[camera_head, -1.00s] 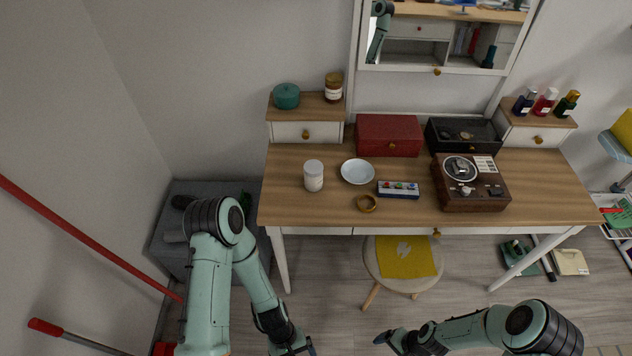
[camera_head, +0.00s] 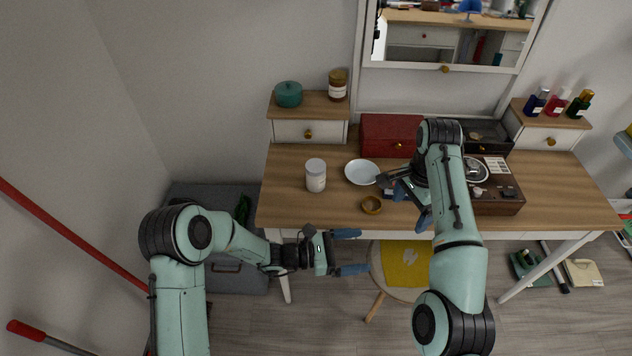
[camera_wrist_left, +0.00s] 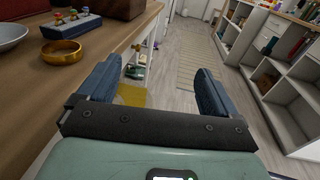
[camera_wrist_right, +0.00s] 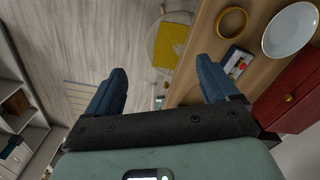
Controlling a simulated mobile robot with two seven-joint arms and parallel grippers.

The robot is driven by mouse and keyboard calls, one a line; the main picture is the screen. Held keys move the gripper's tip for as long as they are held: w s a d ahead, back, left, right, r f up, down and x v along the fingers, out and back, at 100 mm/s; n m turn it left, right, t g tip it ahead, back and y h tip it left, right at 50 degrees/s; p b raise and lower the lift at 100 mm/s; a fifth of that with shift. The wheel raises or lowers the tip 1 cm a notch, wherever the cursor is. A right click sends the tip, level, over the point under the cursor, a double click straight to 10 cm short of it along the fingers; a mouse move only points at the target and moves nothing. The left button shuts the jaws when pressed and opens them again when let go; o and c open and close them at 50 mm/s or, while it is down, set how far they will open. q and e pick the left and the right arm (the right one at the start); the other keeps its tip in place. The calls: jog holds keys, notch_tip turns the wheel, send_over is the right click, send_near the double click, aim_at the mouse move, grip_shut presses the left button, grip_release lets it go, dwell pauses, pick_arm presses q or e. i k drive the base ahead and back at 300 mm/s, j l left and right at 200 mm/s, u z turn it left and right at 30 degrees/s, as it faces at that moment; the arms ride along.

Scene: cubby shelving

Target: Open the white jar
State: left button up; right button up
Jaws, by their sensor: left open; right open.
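The white jar (camera_head: 316,175) stands upright on the left part of the wooden desk, with its lid on. My left gripper (camera_head: 352,252) is open and empty in front of the desk's front edge, below and to the right of the jar. In the left wrist view its two blue fingers (camera_wrist_left: 158,88) are spread with nothing between them. My right gripper (camera_head: 407,205) is open over the front middle of the desk, to the right of the jar and apart from it. In the right wrist view its fingers (camera_wrist_right: 164,88) are spread and empty.
A red box (camera_head: 388,134) stands behind, and a record player (camera_head: 497,207) is partly hidden by my right arm. A stool with a yellow cloth (camera_head: 405,262) stands below the desk's front.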

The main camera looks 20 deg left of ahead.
aim_at(315, 184)
jog(key=i+j, duration=0.1)
jog(key=j, duration=0.35)
jog(key=i+j, duration=0.15)
jog(key=j, duration=0.3)
jog(key=i+j, duration=0.1)
jog(key=j, duration=0.4)
